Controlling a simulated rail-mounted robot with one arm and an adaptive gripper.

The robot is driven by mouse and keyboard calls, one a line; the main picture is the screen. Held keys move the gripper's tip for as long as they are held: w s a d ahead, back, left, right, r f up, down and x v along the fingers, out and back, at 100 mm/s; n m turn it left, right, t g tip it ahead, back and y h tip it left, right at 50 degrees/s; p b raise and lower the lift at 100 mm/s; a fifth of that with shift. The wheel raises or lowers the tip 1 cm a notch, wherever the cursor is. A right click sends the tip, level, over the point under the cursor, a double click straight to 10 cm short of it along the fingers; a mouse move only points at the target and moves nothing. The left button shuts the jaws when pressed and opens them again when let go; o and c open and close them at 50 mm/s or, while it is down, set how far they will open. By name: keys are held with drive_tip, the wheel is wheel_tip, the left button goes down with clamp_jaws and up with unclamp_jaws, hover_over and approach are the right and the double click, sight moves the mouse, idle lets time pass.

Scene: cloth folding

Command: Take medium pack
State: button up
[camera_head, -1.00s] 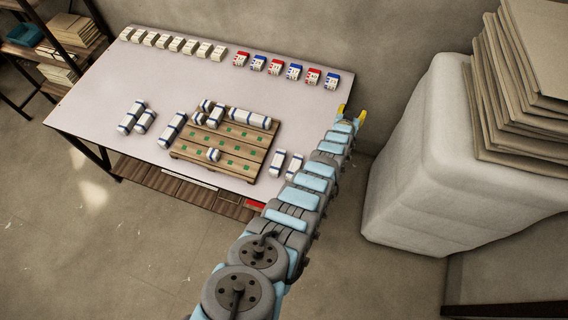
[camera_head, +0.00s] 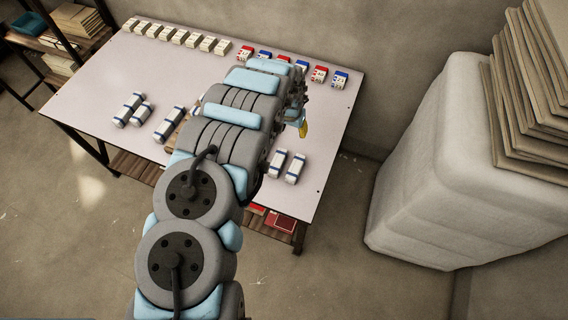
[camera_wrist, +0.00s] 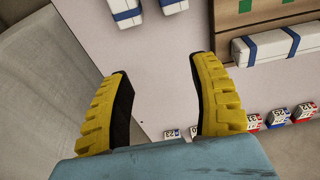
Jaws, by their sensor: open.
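White packs with blue bands lie on the table. A pair of similar size (camera_head: 278,163) (camera_head: 295,168) lies at the right; three others, including a longer one (camera_head: 128,109) and a shorter one (camera_head: 142,115), lie at the left. In the head view one yellow fingertip (camera_head: 302,128) shows above the table's right part.
My arm hides most of the wooden pallet (camera_wrist: 226,42) in the head view. White boxes (camera_head: 175,35) and red and blue numbered boxes (camera_head: 319,74) line the table's (camera_head: 85,95) back edge. A pale wrapped block (camera_head: 430,160) with stacked cardboard (camera_head: 530,90) stands to the right.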

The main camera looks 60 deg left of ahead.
drive_tip(key=r+g+h, duration=0.1)
hover_over(278, 160)
drive_tip(key=a, duration=0.1)
drive_tip(key=shift+g, duration=0.3)
drive_tip(key=shift+w+d+f+b, duration=0.1)
drive_tip(key=shift+f+b, duration=0.7)
drive_tip(key=shift+f, duration=5.15)
drive_tip(key=shift+d+f+b, duration=0.15)
drive_tip(key=shift+d+f, duration=0.05)
drive_tip(key=shift+f, duration=0.55)
drive_tip(key=shift+d+f+b, duration=0.15)
drive_tip(key=shift+d+f, duration=0.05)
drive_tip(key=shift+f, duration=0.5)
drive_tip(key=shift+f+b, duration=0.7)
drive_tip(key=shift+f, duration=0.4)
